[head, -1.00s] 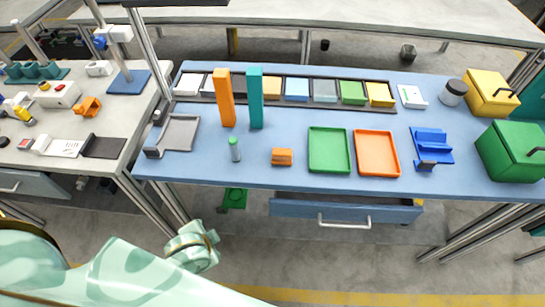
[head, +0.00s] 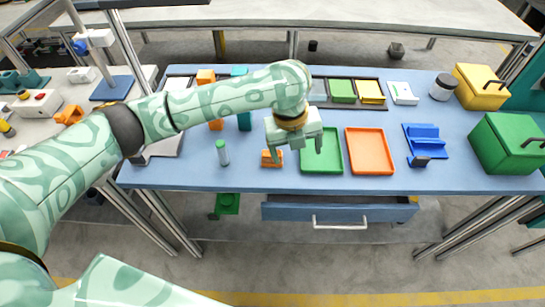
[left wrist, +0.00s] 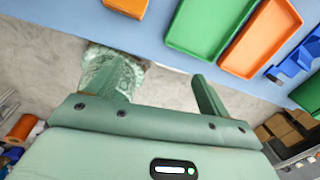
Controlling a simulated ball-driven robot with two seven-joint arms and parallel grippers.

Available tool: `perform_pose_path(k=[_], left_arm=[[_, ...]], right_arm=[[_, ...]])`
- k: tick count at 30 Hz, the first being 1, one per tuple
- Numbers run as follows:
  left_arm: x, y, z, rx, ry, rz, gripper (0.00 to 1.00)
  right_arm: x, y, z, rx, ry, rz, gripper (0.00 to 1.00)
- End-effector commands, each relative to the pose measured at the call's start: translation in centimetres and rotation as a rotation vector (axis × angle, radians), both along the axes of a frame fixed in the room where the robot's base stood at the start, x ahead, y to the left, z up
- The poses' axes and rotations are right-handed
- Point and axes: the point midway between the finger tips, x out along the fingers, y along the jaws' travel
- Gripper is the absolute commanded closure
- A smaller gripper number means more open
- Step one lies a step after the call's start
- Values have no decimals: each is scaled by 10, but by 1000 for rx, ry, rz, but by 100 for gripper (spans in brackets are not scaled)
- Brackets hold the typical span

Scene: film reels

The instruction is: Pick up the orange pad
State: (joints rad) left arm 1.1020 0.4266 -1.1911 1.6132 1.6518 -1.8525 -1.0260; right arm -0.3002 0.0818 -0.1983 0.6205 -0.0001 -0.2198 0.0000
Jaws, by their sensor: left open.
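The orange pad (head: 271,158), a small block, lies on the blue table near its front edge, left of the green tray. My left gripper (head: 297,153) is open and empty above the table, between the pad and the green tray. Its left finger overlaps the pad's right side in the head view; I cannot tell whether they touch. My right gripper is not in view.
The green tray (head: 322,168) and orange tray (head: 371,172) lie right of the pad. A green-capped bottle (head: 222,153) stands to its left. Orange (head: 206,77) and teal (head: 239,71) towers stand behind, partly hidden by my left arm.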

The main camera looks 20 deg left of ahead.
Motion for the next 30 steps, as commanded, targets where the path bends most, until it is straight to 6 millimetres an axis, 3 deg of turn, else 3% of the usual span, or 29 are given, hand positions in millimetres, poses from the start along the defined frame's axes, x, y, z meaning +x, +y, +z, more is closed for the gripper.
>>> perform_pose_path(k=[1, 4, 6, 9, 11, 21, 30], left_arm=[[14, 16, 18, 50, 1, -49, 20], [28, 41, 45, 117, 30, -133, 20], [34, 53, 59, 141, 46, -165, 20], [37, 62, 65, 156, 61, -189, 20], [38, 64, 57, 159, 66, -196, 20], [37, 64, -24, 155, 69, -196, 20], [37, 65, -47, 156, 64, -194, 20]], right_arm=[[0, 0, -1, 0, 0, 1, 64], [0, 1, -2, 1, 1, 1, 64], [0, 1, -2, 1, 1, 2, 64], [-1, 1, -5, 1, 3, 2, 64], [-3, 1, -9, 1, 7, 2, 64], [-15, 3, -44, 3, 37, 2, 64], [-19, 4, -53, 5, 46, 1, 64]])
